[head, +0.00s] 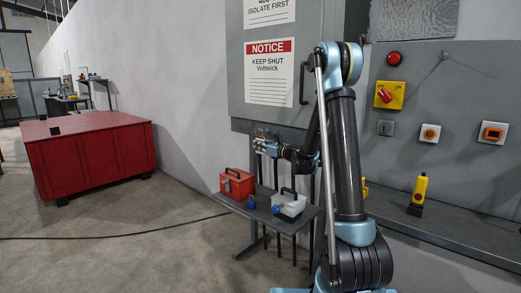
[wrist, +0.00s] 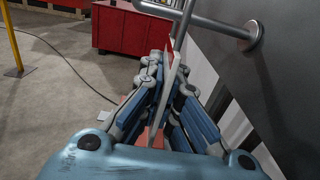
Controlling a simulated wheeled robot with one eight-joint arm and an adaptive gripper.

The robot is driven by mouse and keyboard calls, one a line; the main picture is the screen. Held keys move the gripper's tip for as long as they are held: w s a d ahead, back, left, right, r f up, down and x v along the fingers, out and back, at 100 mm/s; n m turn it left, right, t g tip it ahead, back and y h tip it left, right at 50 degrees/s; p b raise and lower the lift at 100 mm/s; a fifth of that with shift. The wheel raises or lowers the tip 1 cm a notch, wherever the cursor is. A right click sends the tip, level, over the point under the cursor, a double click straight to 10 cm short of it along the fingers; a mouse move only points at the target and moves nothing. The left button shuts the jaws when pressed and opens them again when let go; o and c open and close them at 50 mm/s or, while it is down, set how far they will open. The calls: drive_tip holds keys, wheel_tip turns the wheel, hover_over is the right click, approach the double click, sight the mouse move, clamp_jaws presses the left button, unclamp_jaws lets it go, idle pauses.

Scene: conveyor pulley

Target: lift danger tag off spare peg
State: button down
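The danger tag (wrist: 174,82) is a thin white and red plate, seen nearly edge-on in the wrist view. It stands between the fingers of my gripper (wrist: 168,68), which appear shut on it from both sides. In the head view my gripper (head: 264,143) is in front of the wall, just below the grey cabinet, with the tag too small to make out. A metal rod with a round flange (wrist: 256,36) juts from the grey surface at upper right in the wrist view, close beyond the tag. I cannot tell whether the tag still touches it.
Below my gripper a small table (head: 290,225) holds a red toolbox (head: 236,186) and a grey-white box (head: 288,203). The grey cabinet (head: 285,110) with a notice is above. A red crate (head: 95,157) stands at left, with open floor between.

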drive_tip(key=shift+s+a+r, duration=0.15)
drive_tip(key=shift+s+a, duration=0.45)
drive_tip(key=shift+s, duration=0.2)
drive_tip(key=shift+s+a+r, duration=0.15)
drive_tip(key=shift+s+a, duration=0.45)
drive_tip(key=shift+s, duration=0.2)
drive_tip(key=s+a, duration=0.4)
drive_tip(key=s, duration=0.1)
drive_tip(key=shift+s+a, duration=0.2)
drive_tip(key=shift+s, duration=0.1)
